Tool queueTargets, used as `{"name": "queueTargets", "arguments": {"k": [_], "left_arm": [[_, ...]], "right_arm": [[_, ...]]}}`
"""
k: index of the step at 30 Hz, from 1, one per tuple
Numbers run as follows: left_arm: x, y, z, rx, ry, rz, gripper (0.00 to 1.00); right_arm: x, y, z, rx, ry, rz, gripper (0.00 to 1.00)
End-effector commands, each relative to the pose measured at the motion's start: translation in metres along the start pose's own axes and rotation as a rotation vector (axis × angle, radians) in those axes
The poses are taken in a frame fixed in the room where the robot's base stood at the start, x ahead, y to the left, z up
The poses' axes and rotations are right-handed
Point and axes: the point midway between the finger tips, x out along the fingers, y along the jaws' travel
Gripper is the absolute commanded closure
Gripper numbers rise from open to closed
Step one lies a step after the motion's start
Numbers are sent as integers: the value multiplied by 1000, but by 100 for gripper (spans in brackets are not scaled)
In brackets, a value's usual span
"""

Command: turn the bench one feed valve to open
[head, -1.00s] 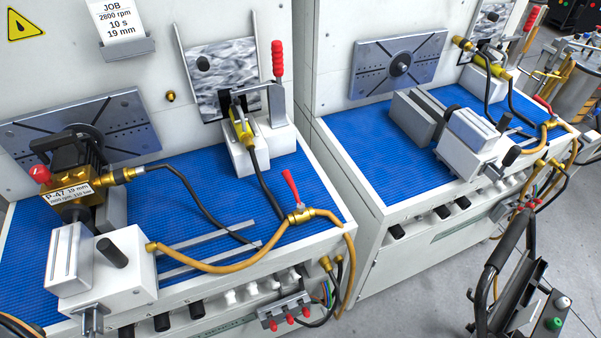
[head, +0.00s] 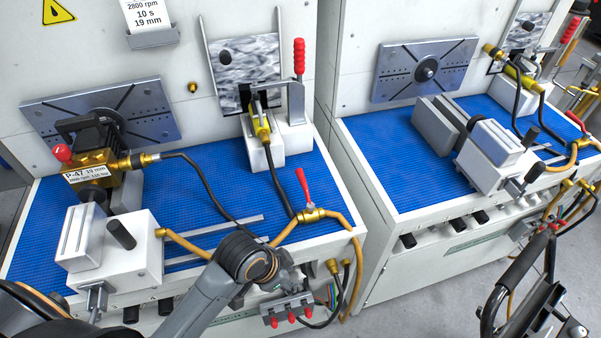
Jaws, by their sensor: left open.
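The feed valve (head: 312,214) on the left bench has a brass body and a red lever (head: 303,187). The lever stands up from the body, tilted slightly left. Ochre hoses run from both sides of the valve near the bench's front right edge. My left arm comes in from the bottom left, and its wrist hides part of the front hose. My left gripper (head: 288,272) is just past the wrist, below and in front of the valve, and apart from the lever. It is open, though its fingers are hard to make out. My right gripper is not in view.
A pump with a label (head: 92,171) and a grey vise (head: 112,250) stand on the left of the bench's blue mat (head: 205,180). A clamp with a red handle (head: 299,60) stands behind the valve. Red-tipped fittings (head: 290,315) sit below the front edge.

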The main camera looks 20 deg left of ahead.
Motion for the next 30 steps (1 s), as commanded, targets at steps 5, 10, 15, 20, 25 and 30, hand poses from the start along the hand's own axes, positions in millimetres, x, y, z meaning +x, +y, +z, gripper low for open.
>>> {"name": "queueTargets", "arguments": {"k": [5, 10, 15, 20, 25, 30], "left_arm": [[-15, -8, -51, 343, 41, 50, 56], [-25, -28, -94, 738, 43, 98, 56], [-43, -67, -127, 1115, 6, 142, 56], [-72, -116, -151, 1393, -39, 180, 56], [-116, -168, -168, 1605, -72, 215, 56], [-150, -199, -178, 1717, -72, 234, 56]], "right_arm": [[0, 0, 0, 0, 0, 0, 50], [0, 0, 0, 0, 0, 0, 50], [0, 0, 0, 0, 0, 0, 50], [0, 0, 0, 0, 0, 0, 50], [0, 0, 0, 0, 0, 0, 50], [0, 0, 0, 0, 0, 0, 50]]}}
